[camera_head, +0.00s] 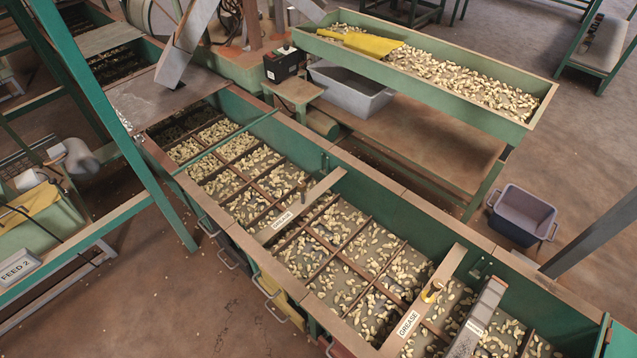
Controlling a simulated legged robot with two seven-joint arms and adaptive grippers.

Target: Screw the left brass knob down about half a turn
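A long green hopper (395,205) full of nuts runs diagonally across the head view, split by dividers into compartments. Two flat crossbars span it. The left crossbar (322,186) carries a small dark brass knob (302,187) that looks upright, and a white label (282,220) too small to read surely. The right crossbar (447,268) carries a brighter brass knob (432,291) and a label (408,324) reading GREASE. The thread under each knob cannot be made out. Neither of my grippers is in view, and nothing touches either knob.
A grey bar (480,316) crosses the hopper further right. A green trough of nuts (440,95) with a yellow scoop (360,43) stands behind. A grey bin (350,88) and a purple-grey bin (522,215) are beyond. A green frame post (110,120) rises at left.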

